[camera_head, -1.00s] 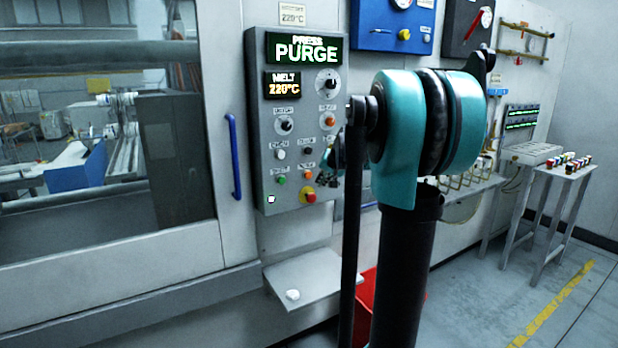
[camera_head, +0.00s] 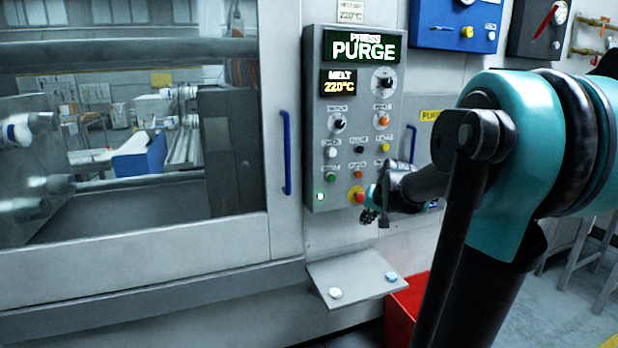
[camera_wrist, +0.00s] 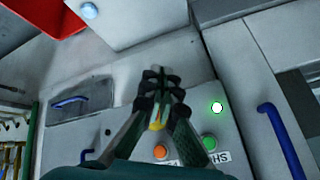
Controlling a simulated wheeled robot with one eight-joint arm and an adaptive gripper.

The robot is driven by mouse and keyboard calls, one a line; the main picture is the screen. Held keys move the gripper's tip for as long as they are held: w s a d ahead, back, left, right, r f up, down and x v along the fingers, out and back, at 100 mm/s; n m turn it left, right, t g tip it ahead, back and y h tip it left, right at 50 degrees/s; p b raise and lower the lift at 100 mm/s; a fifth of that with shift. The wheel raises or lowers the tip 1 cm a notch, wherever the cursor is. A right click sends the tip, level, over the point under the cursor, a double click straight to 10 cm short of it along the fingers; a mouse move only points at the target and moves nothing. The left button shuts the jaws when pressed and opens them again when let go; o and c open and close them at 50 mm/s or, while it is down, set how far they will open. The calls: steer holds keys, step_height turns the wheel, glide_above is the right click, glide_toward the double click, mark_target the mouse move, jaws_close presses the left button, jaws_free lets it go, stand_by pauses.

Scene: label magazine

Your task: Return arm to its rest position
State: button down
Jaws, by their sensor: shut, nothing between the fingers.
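My gripper (camera_head: 370,214) is in front of the lower edge of the grey control panel (camera_head: 312,110), beside its red button on a yellow collar (camera_head: 358,196). The wrist view shows my gripper (camera_wrist: 161,74) with its fingers together and nothing between them, above the panel face. My teal and black arm fills the right of the head view and hides part of the machine wall. The panel display reads PRESS PURGE, with MELT 220°C below it. I cannot tell whether the fingers touch the panel.
A small grey shelf (camera_head: 355,272) juts out below the panel, with a white cap (camera_head: 336,293) and a pale blue cap (camera_head: 391,277) on it. A red bin (camera_head: 403,310) stands beneath. A blue handle (camera_head: 286,152) is left of the panel.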

steer(key=s+a+f+n+g, duration=0.1)
steer(key=s+f, duration=0.7)
steer(key=s, duration=0.5)
steer(key=s+a+f+n+g+h, duration=0.1)
steer(key=s+f+n, duration=0.1)
steer(key=s+f, duration=0.6)
steer(key=s, duration=0.5)
steer(key=shift+s+a+f+g+h, duration=0.2)
steer(key=shift+f+g+h, duration=0.1)
steer(key=shift+f+g, duration=0.1)
steer(key=shift+w, duration=0.1)
